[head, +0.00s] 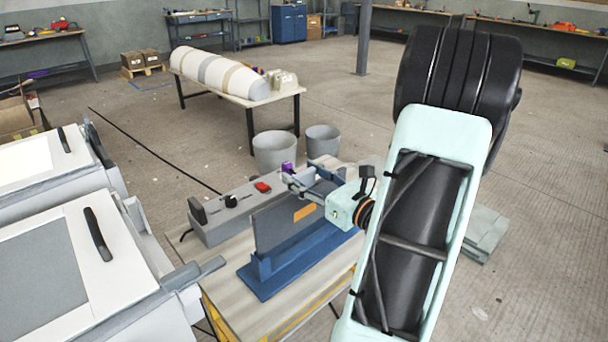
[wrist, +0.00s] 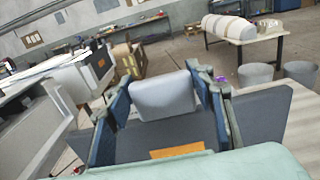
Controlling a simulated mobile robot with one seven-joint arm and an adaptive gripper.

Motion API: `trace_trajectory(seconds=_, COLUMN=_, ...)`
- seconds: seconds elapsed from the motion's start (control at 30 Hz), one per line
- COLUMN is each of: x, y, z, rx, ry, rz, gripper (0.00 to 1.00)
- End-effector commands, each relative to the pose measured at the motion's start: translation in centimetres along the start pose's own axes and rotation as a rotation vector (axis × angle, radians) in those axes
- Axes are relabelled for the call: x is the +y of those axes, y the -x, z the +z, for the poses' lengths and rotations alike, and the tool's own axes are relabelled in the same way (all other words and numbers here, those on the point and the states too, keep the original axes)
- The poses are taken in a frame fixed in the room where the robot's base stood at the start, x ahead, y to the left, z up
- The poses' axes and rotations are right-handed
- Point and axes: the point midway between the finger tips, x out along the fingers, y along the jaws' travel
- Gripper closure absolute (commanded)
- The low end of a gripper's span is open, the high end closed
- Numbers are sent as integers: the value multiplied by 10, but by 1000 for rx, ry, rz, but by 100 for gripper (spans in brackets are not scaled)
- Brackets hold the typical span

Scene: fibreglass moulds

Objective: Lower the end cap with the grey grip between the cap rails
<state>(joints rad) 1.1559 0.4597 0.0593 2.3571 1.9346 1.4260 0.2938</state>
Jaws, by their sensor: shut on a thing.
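The end cap (head: 272,232) is a dark grey upright plate with an orange label. It stands over the blue cap rails (head: 300,268), its lower edge behind the top of the near rail. Whether it rests on the bottom there is hidden. My gripper (head: 308,184) reaches in from the right at the plate's top. In the wrist view the light grey grip (wrist: 163,98) sits between the two fingers of my gripper (wrist: 165,80), which are shut on it. The dark cap (wrist: 150,140) spreads out below and to both sides.
The rails stand on a wooden-topped bench (head: 232,282). A long grey box (head: 222,222) with a red item (head: 263,187) lies behind them. White machines stand at the left. Two grey bins (head: 274,153) and a table with a pale mould (head: 215,72) are farther back.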

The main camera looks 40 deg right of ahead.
Motion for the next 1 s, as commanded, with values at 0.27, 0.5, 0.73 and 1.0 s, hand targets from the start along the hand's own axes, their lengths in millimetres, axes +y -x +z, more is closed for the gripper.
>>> trace_trajectory(seconds=0.27, x=0, y=0, z=-7, rx=-2, ry=1, rz=0, gripper=100)
trace_trajectory(seconds=0.5, x=0, y=0, z=-14, rx=-2, ry=1, rz=0, gripper=100)
trace_trajectory(seconds=0.73, x=0, y=0, z=-19, rx=-2, ry=1, rz=0, gripper=100)
trace_trajectory(seconds=1.0, x=0, y=0, z=-26, rx=-2, ry=1, rz=0, gripper=100)
